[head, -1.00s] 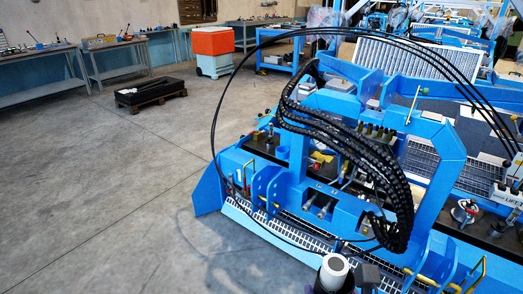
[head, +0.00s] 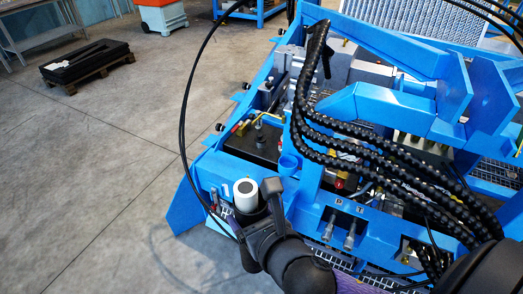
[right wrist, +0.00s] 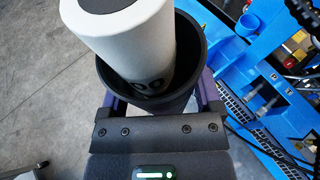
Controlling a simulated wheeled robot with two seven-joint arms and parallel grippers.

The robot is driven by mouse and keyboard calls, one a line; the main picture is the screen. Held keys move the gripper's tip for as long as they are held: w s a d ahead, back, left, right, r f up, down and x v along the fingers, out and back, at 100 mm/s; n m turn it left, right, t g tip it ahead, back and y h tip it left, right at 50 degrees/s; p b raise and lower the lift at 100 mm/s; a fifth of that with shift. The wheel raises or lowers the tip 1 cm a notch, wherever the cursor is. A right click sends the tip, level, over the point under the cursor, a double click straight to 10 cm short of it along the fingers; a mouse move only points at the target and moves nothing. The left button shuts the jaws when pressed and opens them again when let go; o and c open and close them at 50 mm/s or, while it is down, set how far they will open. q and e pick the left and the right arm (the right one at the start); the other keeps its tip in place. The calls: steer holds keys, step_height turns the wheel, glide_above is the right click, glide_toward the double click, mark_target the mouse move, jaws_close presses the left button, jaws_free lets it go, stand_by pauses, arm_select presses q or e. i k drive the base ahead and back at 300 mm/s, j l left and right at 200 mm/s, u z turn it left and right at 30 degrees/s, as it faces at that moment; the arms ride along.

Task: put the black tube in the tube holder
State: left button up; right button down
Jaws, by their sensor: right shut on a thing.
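My right gripper (head: 256,220) is shut on the black tube (right wrist: 196,72), holding it raised at the near left corner of the blue machine. In the right wrist view, the fingers of my right gripper (right wrist: 155,98) lie on either side of the tube. A white cylinder (right wrist: 118,38) with a dark round end stands tilted inside the tube's mouth and sticks out; it also shows in the head view (head: 246,196). A small blue open cup (head: 288,163), which looks like the tube holder, is fixed on the machine to the upper right of the gripper. My left gripper is not in view.
The blue machine frame (head: 385,103) fills the right side. Thick black ribbed hoses (head: 350,133) arch over it, and a thin black cable (head: 181,125) loops on its left. A black pallet load (head: 85,62) lies far left.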

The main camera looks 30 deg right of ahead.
mark_target(292, 149)
steer(key=i+j+z, duration=0.1)
steer(key=i+z, duration=0.2)
steer(key=i+j+z, duration=0.2)
steer(key=i+z, duration=0.15)
steer(key=i, duration=0.15)
steer(key=i+j+z, duration=0.6)
steer(key=i+z, duration=0.2)
